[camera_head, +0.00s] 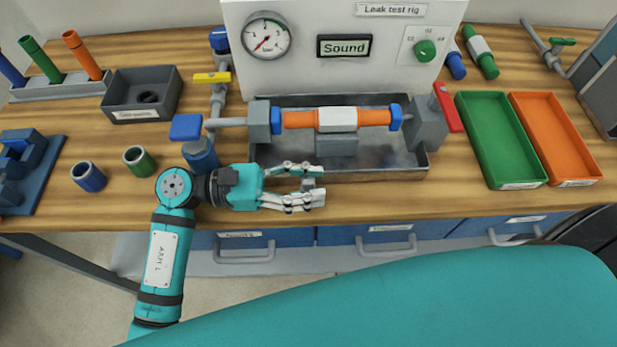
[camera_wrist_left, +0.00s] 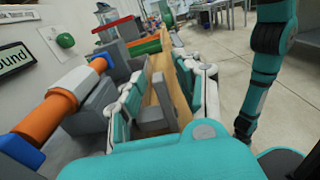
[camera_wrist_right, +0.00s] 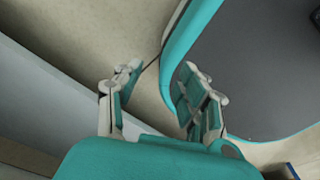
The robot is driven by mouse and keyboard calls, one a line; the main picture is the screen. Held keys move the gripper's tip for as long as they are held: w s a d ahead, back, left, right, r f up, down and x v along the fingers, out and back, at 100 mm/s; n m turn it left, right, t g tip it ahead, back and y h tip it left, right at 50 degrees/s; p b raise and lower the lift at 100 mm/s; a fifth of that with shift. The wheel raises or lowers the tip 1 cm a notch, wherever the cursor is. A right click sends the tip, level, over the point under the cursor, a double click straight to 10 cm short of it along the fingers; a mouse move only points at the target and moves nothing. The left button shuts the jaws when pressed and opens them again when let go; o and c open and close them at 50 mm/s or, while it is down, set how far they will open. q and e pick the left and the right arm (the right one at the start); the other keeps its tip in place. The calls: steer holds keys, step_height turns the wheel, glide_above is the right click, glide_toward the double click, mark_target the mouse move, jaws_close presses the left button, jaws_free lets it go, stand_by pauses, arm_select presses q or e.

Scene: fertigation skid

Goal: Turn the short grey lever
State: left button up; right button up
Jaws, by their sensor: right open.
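My left gripper (camera_head: 312,183) is open in front of the grey tray of the leak test rig. A small grey piece (camera_head: 308,184), apparently the short grey lever, shows between its fingertips. In the left wrist view the same grey piece (camera_wrist_left: 153,118) stands upright between the spread fingers (camera_wrist_left: 165,95), nearer the left finger. A gap shows on its right side, and its base is partly hidden. The right gripper (camera_wrist_right: 155,90) is open and empty in the right wrist view, over the floor beside teal and dark surfaces.
The grey tray (camera_head: 300,172) holds an orange and white cartridge (camera_head: 337,119) between blue collars. A blue handle (camera_head: 186,127) stands left, a red lever (camera_head: 447,108) right. Green (camera_head: 500,140) and orange (camera_head: 555,138) trays lie at right. Drawers (camera_head: 390,238) line the bench front.

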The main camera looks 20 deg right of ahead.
arm_select(q)
steer(key=shift+c, duration=0.3)
jaws_close()
arm_select(e)
steer(key=shift+s+d, duration=0.3)
steer(key=shift+s, duration=0.2)
